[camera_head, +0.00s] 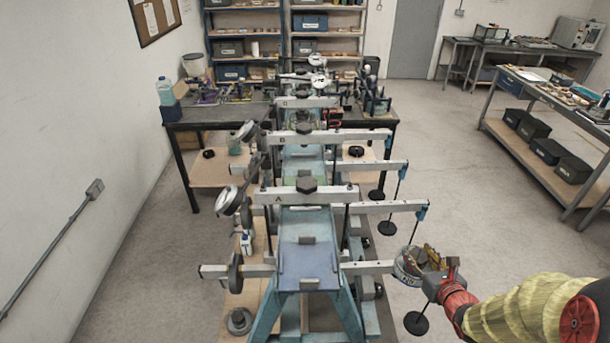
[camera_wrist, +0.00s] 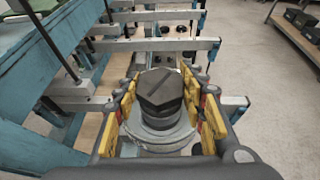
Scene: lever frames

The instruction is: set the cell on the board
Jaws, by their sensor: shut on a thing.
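My gripper (camera_head: 432,266) is at the right of the nearest lever frame. It is shut on the cell, a round grey body with a pale rim (camera_head: 405,277). In the wrist view the cell (camera_wrist: 158,105) has a dark six-sided top and sits between the yellow finger pads (camera_wrist: 212,118). It looks roughly upright. A flat blue-grey board (camera_head: 306,262) lies to the left, on the nearest frame, with a small grey block on it. The cell is off to the right of this board, apart from it. The cell's underside is hidden.
A crossbeam marked A (camera_head: 275,197) on upright rods spans behind the board. More lever frames stand in a row beyond. Levers stick out right, with black hanging discs (camera_head: 416,323). A side bench (camera_head: 548,95) stands far right; open floor lies between.

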